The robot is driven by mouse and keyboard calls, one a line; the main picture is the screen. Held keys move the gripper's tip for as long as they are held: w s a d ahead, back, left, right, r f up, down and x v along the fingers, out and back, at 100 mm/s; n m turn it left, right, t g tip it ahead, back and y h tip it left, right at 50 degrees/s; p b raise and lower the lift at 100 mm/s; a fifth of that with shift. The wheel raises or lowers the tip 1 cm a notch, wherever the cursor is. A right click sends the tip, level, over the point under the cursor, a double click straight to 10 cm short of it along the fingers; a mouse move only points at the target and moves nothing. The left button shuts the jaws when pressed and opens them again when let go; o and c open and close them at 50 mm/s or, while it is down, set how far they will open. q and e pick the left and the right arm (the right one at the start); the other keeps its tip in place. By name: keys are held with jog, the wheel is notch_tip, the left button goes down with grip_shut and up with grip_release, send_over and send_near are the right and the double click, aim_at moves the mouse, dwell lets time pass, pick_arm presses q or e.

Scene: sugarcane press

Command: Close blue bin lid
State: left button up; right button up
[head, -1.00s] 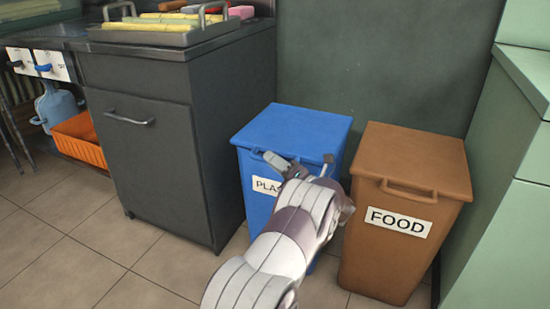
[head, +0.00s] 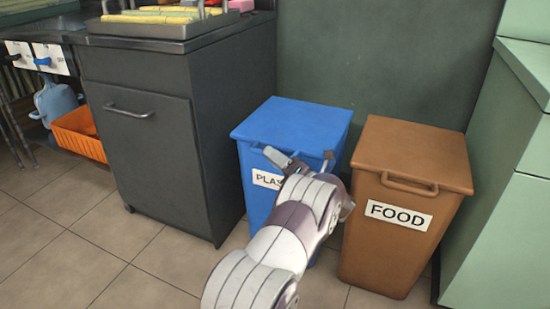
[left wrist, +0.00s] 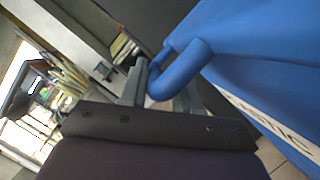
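The blue bin (head: 262,202) stands on the floor with a "PLASTIC" label, partly hidden behind my arm. Its lid (head: 295,118) lies flat on top and looks closed. My left gripper (head: 299,160) is at the bin's upper front, just below the lid's front edge, with its fingers spread apart. In the left wrist view, the blue handle (left wrist: 183,70) is close in front of the fingers; I cannot tell whether they touch it. The blue bin's front (left wrist: 265,75) fills the right of that view. My right gripper is not in view.
A brown bin (head: 410,155) labelled "FOOD" stands close on the right. A dark cabinet (head: 150,150) with a tray on top is on the left, and a green cabinet (head: 505,220) on the far right. The tiled floor in front is clear.

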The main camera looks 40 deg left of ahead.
pick_arm(q)
jog(key=d+f+p, duration=0.2)
jog(key=d+p, duration=0.3)
jog(key=d, duration=0.7)
jog(key=shift+s+d+f, duration=0.15)
jog(key=shift+d+f, duration=0.05)
jog(key=shift+f, duration=0.05)
